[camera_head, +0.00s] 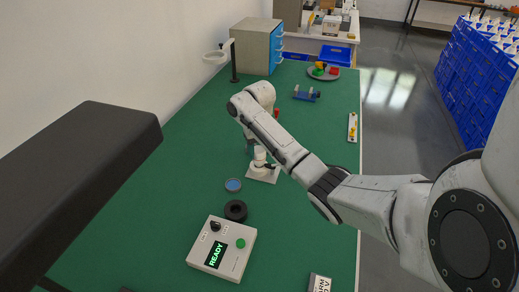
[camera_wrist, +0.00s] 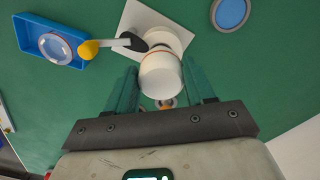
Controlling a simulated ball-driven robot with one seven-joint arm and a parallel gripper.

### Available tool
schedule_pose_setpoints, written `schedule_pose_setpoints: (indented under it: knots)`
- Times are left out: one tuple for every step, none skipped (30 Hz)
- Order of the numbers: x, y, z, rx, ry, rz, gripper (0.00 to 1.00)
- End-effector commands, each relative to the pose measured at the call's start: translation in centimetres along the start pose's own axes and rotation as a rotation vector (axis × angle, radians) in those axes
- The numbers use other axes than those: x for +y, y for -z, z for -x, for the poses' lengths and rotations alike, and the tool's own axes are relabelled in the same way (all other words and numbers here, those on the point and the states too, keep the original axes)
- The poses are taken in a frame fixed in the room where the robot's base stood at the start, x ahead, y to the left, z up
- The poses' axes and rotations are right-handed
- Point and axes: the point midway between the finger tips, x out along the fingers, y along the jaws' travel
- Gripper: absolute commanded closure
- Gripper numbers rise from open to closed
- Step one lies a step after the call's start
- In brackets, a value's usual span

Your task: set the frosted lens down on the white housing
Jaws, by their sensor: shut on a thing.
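My gripper (camera_wrist: 160,68) is shut on the frosted lens (camera_wrist: 160,80), a white rounded piece between its two green fingers in the wrist view. The white housing (camera_wrist: 167,36) shows just beyond the lens, on a square white base plate (camera_wrist: 130,20). The lens appears lined up with the housing, with a thin reddish line near where they meet; I cannot tell if they touch. In the head view, the housing (camera_head: 259,166) stands upright on its plate below my wrist. The arm partly hides the gripper and lens there.
A clamp with a yellow-tipped handle (camera_wrist: 90,47) reaches beside the housing. A blue tray (camera_wrist: 67,55) holds a clear lens. A blue-centred disc (camera_head: 233,185), a black ring (camera_head: 235,210) and a control box (camera_head: 198,256) reading READY lie nearer. The green table is clear to the left.

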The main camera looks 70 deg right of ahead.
Motion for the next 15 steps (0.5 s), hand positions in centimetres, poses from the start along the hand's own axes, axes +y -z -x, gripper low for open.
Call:
schedule_pose_setpoints:
  knots:
    - [0.0,-0.01,-0.01,0.0,0.0,0.0,0.74]
    - [0.0,-0.01,-0.01,0.0,0.0,0.0,0.74]
    - [0.0,-0.01,-0.01,-0.001,0.0,0.0,0.43]
    - [0.0,-0.01,-0.01,-0.001,0.0,0.0,0.4]
    - [0.0,-0.01,-0.01,-0.001,0.0,0.0,0.37]
    - [0.01,-0.01,-0.01,-0.001,0.0,0.0,0.33]
    - [0.01,-0.01,-0.01,-0.001,0.0,0.0,0.3]
    - [0.01,-0.02,-0.01,-0.001,0.0,0.0,0.28]
    - [0.01,-0.02,-0.01,-0.001,0.0,0.0,0.24]
    - [0.01,-0.02,-0.01,-0.001,0.0,0.0,0.21]
    - [0.01,-0.02,-0.01,-0.001,0.0,0.0,0.18]
    - [0.01,-0.02,-0.01,-0.001,0.0,0.0,0.17]
    - [0.01,-0.02,-0.01,-0.001,0.0,0.0,0.17]
    - [0.01,-0.02,-0.01,-0.001,0.0,0.0,0.17]
    - [0.01,-0.02,-0.01,-0.001,0.0,0.0,0.17]
